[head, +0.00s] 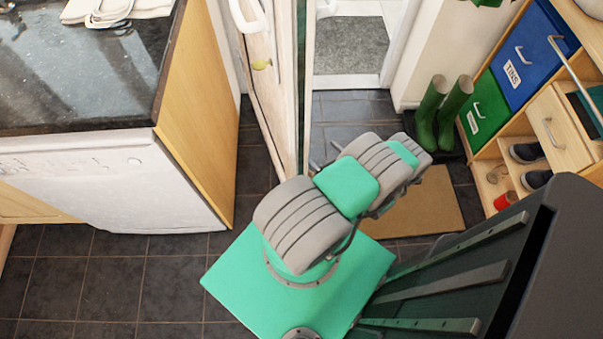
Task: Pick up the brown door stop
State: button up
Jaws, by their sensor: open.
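I cannot make out a brown door stop for certain. A small tan-brown object (496,173) sits in the low cubby of the wooden shelf unit at the right; its shape is too small to tell. My arm rises over its green base in the middle and folds towards the open door. Two thin grey fingers of my gripper (325,156) show apart beside the arm links, near the door's edge. The gripper is open, with nothing seen between the fingers. The rest of the gripper and part of the floor behind it are hidden by my arm.
The open door (270,90) stands left of my arm. A counter (80,75) over a white appliance (130,180) is at left. Green boots (427,115) stand behind a brown doormat (415,210). A red item (505,200) is in the shelf unit (478,185). Floor tiles at lower left are clear.

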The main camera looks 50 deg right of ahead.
notch_tip(320, 180, down, 34)
jog(key=b, duration=3.3)
jog(key=shift+a+r, duration=0.1)
jog(key=b+x, duration=0.1)
jog(key=x, duration=0.1)
jog(key=b+x, duration=0.1)
jog(key=x, duration=0.1)
jog(key=b+x, duration=0.1)
jog(key=x, duration=0.2)
jog(key=shift+w+a, duration=0.1)
jog(key=shift+a, duration=0.3)
jog(key=shift+w+d, duration=0.2)
jog(key=shift+w, duration=0.25)
jog(key=shift+c, duration=0.2)
jog(key=c, duration=1.9)
jog(key=shift+r, duration=0.15)
jog(key=shift+c, duration=0.7)
